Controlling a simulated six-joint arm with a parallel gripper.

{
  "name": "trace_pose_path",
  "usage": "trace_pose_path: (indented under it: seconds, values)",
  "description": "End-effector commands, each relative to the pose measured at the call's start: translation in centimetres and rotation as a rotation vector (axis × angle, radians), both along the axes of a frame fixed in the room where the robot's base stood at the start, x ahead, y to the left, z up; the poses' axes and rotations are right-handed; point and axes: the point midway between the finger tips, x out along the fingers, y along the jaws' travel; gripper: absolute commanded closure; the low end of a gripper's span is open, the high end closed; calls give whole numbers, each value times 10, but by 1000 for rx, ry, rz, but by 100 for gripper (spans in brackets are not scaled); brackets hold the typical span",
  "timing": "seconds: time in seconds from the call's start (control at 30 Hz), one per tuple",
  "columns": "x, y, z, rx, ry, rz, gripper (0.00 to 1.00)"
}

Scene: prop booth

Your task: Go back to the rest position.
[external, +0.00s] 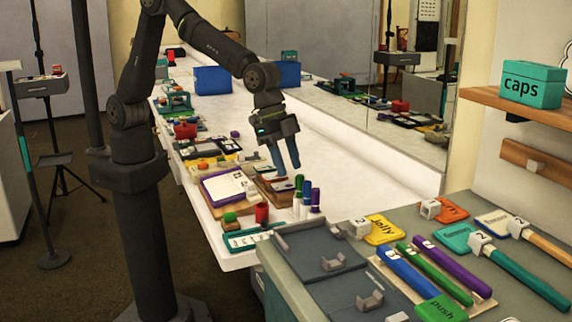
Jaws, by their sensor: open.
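My gripper (284,158) hangs from my dark arm above the white counter, in the middle of the external view. Its blue fingers point down and are apart, with nothing seen between them. The fingertips are just above a brown wooden block with small items (279,186). I cannot tell whether they touch it. My arm bends over from its dark column at the left.
Markers (306,198) stand upright just below my gripper. A purple-framed board (229,187) lies to its left. Blue bins (213,80) stand farther back. A grey table (285,283) in front holds dark trays, coloured sticks and tags. A teal caps box (532,85) sits on a shelf at right.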

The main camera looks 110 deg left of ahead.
Motion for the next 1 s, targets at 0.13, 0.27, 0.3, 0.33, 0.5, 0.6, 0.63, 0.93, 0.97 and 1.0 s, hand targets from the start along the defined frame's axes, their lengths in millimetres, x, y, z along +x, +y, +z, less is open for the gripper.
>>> trace_pose_path:
  seconds: [0.13, 0.27, 0.3, 0.33, 0.5, 0.6, 0.63, 0.93, 0.97, 1.0]
  values:
    - [-28, -14, 1, -2, 3, -95, 56]
    - [-51, -25, 1, -4, 2, -177, 56]
    - [-59, -28, 1, -4, 3, -201, 56]
    - [-64, -30, 1, -4, 2, -221, 56]
    - [-97, -42, 1, -6, -4, -325, 56]
    - [-116, -47, 1, -6, -8, -385, 56]
    - [-121, -49, 0, -6, -9, -401, 56]
    - [-156, -53, -7, -5, -21, -522, 56]
    - [-154, -51, -8, -6, -21, -521, 56]
    - [-152, -49, -10, -6, -21, -521, 56]
